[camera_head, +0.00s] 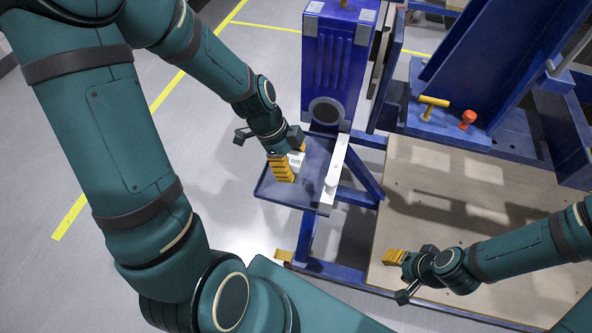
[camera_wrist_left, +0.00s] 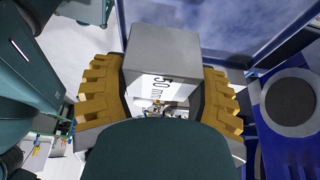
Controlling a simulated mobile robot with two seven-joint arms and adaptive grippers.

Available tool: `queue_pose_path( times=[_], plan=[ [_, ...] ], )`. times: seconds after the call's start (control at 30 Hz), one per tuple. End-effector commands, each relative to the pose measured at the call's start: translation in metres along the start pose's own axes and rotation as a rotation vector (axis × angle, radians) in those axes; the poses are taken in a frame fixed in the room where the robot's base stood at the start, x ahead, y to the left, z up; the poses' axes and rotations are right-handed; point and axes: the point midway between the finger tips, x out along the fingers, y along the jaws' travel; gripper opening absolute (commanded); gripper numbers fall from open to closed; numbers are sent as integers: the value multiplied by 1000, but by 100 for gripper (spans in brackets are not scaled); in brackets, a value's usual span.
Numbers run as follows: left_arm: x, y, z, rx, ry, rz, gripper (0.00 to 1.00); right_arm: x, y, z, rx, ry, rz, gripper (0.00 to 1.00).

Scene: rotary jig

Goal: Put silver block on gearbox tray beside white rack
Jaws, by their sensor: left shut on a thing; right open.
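The silver block (camera_wrist_left: 178,52), marked "50 mm", is between the yellow ridged fingers of my left gripper (camera_wrist_left: 160,95) in the left wrist view. My left gripper (camera_head: 286,168) is shut on it, and the block's pale face (camera_head: 297,158) shows partly behind the fingers in the head view. Gripper and block are over the blue gearbox tray (camera_head: 268,188); I cannot tell whether the block touches the tray. The white rack (camera_head: 335,170) stands along the tray's right side. My right gripper (camera_head: 396,271) is open and empty over the wooden board.
A blue gearbox housing (camera_head: 335,65) with a round dark flange (camera_head: 326,111) rises behind the tray. The wooden board (camera_head: 440,190) is mostly clear. A yellow handle (camera_head: 434,102) and a red knob (camera_head: 468,118) sit on the blue jig at the back right.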

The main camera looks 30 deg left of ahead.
Motion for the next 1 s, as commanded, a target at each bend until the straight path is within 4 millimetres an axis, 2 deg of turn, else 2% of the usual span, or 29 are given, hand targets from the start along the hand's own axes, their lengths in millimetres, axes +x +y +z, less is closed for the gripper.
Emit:
queue_pose_path(
  times=[0.03,0.1,0.33,0.53,0.97,1.0],
  plan=[
    [10,0,4,-1,0,3,19,4,2,0,0,2,0,46],
    [18,0,7,-2,0,1,19,6,2,-1,0,3,0,46],
    [32,0,13,-1,0,0,19,10,4,-2,-1,6,0,46],
    [57,0,23,-2,0,2,19,18,7,-2,-1,10,1,46],
    [62,0,25,0,0,-2,19,22,8,-3,-1,12,1,46],
    [61,0,25,-1,0,-1,79,21,8,-3,-1,12,1,46]
  ],
)
